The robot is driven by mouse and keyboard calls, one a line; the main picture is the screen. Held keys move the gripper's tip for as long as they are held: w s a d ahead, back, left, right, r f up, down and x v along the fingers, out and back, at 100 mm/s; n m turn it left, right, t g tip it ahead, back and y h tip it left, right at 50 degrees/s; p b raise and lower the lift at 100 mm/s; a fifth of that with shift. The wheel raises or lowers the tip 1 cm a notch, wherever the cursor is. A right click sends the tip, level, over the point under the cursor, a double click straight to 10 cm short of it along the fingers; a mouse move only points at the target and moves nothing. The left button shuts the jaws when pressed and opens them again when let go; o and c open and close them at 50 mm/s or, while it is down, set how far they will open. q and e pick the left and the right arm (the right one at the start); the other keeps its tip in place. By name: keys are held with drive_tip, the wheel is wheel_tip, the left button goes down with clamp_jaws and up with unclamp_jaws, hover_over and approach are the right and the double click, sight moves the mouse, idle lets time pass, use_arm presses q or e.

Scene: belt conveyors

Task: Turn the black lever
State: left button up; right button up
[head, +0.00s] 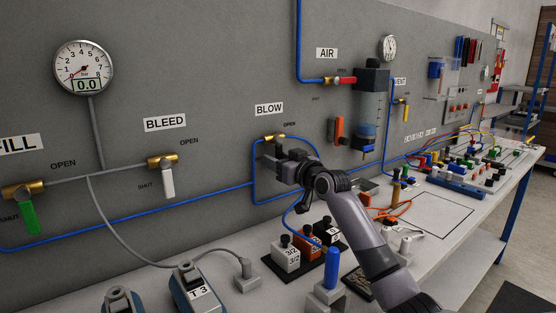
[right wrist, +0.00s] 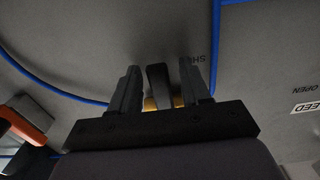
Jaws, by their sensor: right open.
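The black lever (right wrist: 157,78) is short and dark. In the right wrist view it stands between the two fingers of my right gripper (right wrist: 158,82), with a gap visible on each side. Its brass valve body (head: 274,138) shows in the head view under the BLOW label, on a blue line. In that view the lever (head: 279,149) hangs down from the valve and is partly hidden by my right gripper (head: 276,164). That gripper is open at the panel, its fingers around the lever. My left gripper is not in view.
Other valves sit on the grey panel: a white lever (head: 168,182) under BLEED, a green lever (head: 30,218) at far left and a red lever (head: 346,80) by AIR. Below my right arm, the bench holds blocks (head: 286,258) and a blue-handled device (head: 331,268).

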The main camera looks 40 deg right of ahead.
clamp_jaws()
